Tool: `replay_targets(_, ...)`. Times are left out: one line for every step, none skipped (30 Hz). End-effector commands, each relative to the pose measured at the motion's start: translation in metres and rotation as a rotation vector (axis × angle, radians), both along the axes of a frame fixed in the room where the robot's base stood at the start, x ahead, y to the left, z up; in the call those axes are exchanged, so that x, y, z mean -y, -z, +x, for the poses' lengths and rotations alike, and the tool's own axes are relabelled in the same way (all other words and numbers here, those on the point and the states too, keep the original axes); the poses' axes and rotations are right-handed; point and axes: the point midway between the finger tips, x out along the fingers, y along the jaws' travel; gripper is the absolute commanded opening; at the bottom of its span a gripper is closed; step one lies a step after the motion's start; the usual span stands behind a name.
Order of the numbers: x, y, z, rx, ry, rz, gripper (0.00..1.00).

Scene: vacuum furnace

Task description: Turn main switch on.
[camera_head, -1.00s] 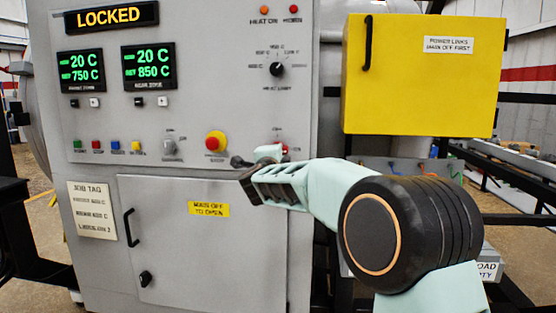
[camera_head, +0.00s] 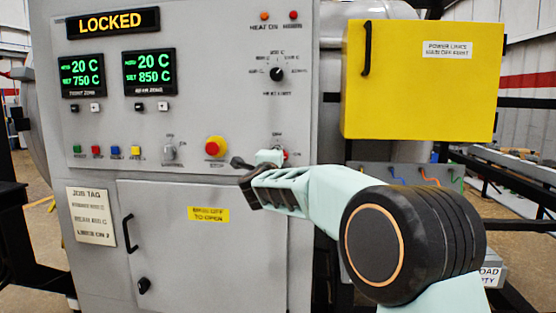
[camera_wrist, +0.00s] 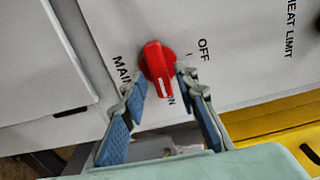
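The main switch is a red knob (camera_wrist: 154,62) on the grey panel in the wrist view. Its white mark points down in that view, to the partly hidden ON label; OFF lies to its upper right and MAIN to its left. My gripper (camera_wrist: 161,82) is open, with one blue-padded finger on each side of the knob's lower end. Small gaps seem to show beside the knob, but I cannot tell about contact. In the head view my gripper (camera_head: 257,162) is in front of the switch and hides most of it; a bit of red (camera_head: 285,155) shows.
The LOCKED display (camera_head: 113,20) is lit above two green temperature readouts. A red emergency stop knob (camera_head: 215,147) sits left of my gripper. The heat limit dial (camera_head: 277,74) is above it. A yellow box (camera_head: 422,85) juts out at the right. A cabinet door (camera_head: 165,260) is shut below.

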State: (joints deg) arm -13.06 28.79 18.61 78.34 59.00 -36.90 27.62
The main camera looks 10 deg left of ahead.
Motion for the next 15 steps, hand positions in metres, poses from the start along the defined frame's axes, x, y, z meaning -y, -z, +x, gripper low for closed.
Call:
replay_targets(0.0, 0.0, 0.0, 0.0, 0.0, -0.001, 0.32)
replay_targets(0.0, 0.0, 0.0, 0.0, 0.0, -0.001, 0.32)
replay_targets(0.0, 0.0, 0.0, 0.0, 0.001, -0.001, 0.32)
replay_targets(0.0, 0.0, 0.0, 0.0, 0.001, -0.001, 0.32)
replay_targets(0.0, 0.0, 0.0, 0.0, 0.001, -0.001, 0.32)
replay_targets(0.001, 0.0, 0.0, 0.0, 0.001, -0.001, 0.32)
replay_targets(0.001, 0.0, 0.0, 0.001, 0.001, -0.001, 0.32)
replay_targets(0.0, 0.0, 0.0, 0.001, 0.001, -0.002, 0.32)
replay_targets(0.0, 0.0, -0.001, 0.001, 0.001, -0.002, 0.32)
replay_targets(0.0, 0.0, -0.002, 0.001, 0.001, -0.002, 0.32)
replay_targets(0.0, -0.001, -0.003, 0.001, 0.001, -0.002, 0.32)
replay_targets(0.0, -0.001, -0.006, 0.001, 0.0, -0.002, 0.32)
replay_targets(0.0, -0.002, -0.008, 0.002, 0.0, -0.002, 0.32)
replay_targets(0.0, -0.001, -0.011, 0.001, 0.0, -0.003, 0.32)
replay_targets(0.0, -0.001, -0.016, 0.002, 0.0, -0.002, 0.32)
